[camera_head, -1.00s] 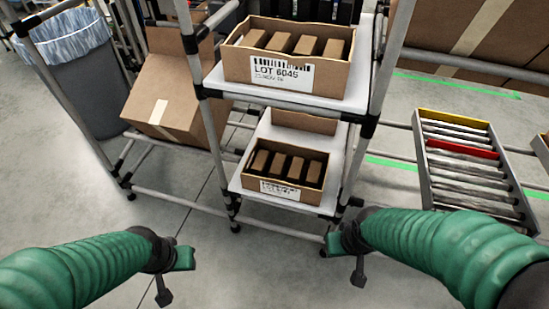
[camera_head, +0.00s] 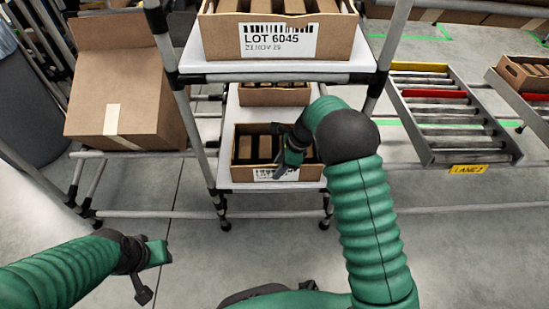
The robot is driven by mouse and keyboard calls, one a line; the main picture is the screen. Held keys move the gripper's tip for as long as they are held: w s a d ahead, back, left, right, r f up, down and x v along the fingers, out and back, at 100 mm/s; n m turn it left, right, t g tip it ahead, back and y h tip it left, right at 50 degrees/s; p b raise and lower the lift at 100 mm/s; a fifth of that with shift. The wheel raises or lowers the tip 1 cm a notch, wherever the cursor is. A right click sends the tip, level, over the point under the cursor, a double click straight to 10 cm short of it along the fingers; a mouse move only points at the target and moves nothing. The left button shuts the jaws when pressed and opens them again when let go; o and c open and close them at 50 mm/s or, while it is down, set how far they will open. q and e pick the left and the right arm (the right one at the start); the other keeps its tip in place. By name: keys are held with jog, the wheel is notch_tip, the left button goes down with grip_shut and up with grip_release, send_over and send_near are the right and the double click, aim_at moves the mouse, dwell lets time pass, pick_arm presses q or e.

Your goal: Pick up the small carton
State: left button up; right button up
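Small brown cartons (camera_head: 265,148) stand in a row in an open labelled cardboard tray (camera_head: 237,174) on the lower shelf. My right gripper (camera_head: 284,168) is over the front of this tray, in front of its right half, and covers some cartons and part of the label. I cannot tell whether it touches a carton or how far its fingers are apart. My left gripper (camera_head: 149,272) is low at the left, away from the shelves, with its fingers apart and empty.
The upper shelf (camera_head: 290,71) overhangs the lower one and bears a larger tray marked LOT 6045 (camera_head: 225,40). Another box (camera_head: 275,95) stands behind the lower tray. A big tilted carton (camera_head: 120,85) is at left, a roller conveyor (camera_head: 445,120) at right. Rack posts flank the shelves.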

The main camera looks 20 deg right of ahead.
jog(key=x, duration=0.3)
jog(key=shift+d+b, duration=0.2)
jog(key=shift+b, duration=0.2)
jog(key=shift+d+r, duration=0.1)
jog(key=shift+r, duration=0.05)
grip_shut()
dwell(0.8)
